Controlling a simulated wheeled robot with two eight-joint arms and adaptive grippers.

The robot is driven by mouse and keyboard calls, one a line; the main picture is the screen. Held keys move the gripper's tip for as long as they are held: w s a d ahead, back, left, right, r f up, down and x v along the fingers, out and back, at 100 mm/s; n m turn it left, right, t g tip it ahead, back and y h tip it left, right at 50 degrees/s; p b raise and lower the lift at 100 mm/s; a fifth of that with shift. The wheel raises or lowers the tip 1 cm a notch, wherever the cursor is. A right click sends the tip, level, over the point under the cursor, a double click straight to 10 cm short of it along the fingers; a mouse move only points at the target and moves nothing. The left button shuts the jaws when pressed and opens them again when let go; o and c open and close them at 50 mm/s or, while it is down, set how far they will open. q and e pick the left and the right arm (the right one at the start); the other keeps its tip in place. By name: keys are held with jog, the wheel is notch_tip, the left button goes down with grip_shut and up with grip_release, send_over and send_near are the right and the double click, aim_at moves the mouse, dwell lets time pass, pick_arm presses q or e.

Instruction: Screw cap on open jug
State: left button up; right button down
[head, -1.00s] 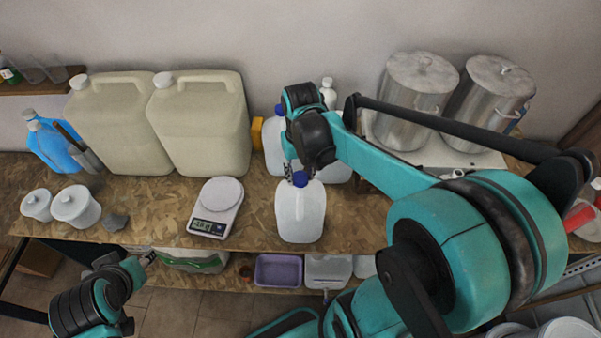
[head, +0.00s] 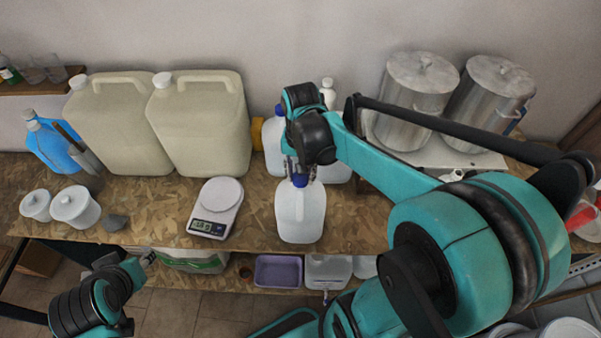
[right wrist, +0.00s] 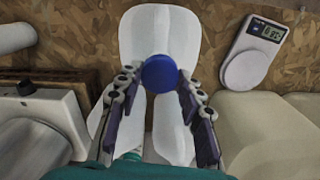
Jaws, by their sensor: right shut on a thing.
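A translucent white jug (head: 301,212) stands upright near the front edge of the wooden bench. A blue cap (head: 300,181) sits at the jug's mouth. My right gripper (head: 301,172) reaches down from above and is shut on the cap. In the right wrist view the fingers (right wrist: 160,76) lie on both sides of the round blue cap (right wrist: 161,73), with the white jug (right wrist: 160,30) beneath. The threads under the cap are hidden. My left gripper (head: 148,258) is low at the left, in front of the bench, away from the jug; its jaws are too small to judge.
A digital scale (head: 215,208) lies left of the jug. Two large beige canisters (head: 203,125) stand behind it. More white bottles (head: 273,140) stand behind my right gripper. Steel drums (head: 415,100) are at the back right. A purple tray (head: 278,271) sits on the lower shelf.

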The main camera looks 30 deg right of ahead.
jog(key=m, duration=0.5)
jog(key=shift+m, duration=0.4)
jog(key=c, duration=1.2)
grip_release()
jog(key=n, duration=0.4)
jog(key=shift+n, duration=0.9)
